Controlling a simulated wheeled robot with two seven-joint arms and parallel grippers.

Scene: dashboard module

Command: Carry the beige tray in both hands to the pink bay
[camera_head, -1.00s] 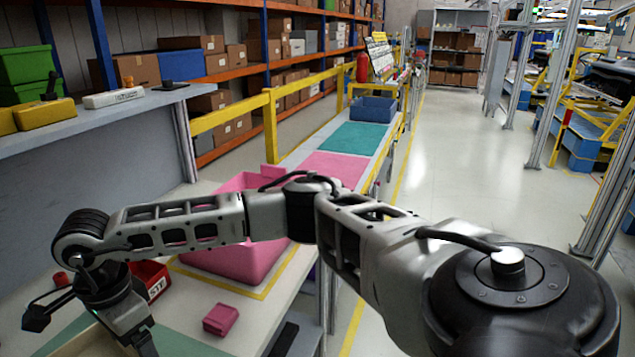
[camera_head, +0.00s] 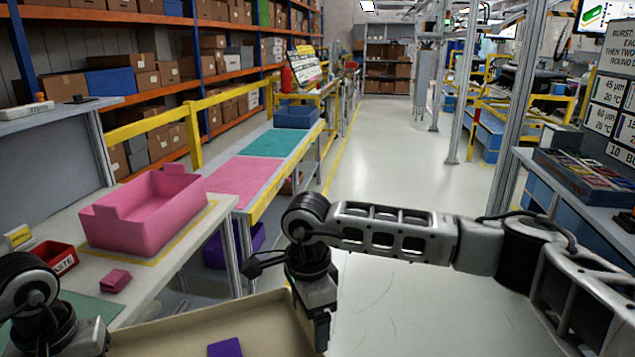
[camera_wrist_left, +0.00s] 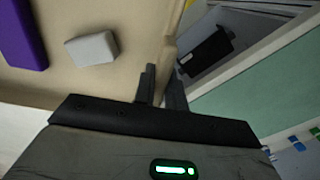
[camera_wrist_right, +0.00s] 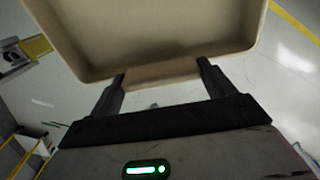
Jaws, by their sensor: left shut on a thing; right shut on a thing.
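The beige tray (camera_head: 270,318) is at the bottom of the head view, partly cut off, in front of the near bench's right end. A purple block (camera_head: 226,348) lies in it; the left wrist view also shows a light grey block (camera_wrist_left: 92,48) inside. My right gripper (camera_head: 322,335) is shut on the tray's right wall; the tray also fills the top of the right wrist view (camera_wrist_right: 150,40). My left gripper (camera_wrist_left: 160,85) is shut on the tray's wall at the other side. The pink bay (camera_head: 238,180) is a flat, bare pink area on the bench ahead.
A teal area (camera_head: 267,143) and a blue bin (camera_head: 297,117) lie beyond the bay. Yellow rails edge the bench. The floor at right is open.

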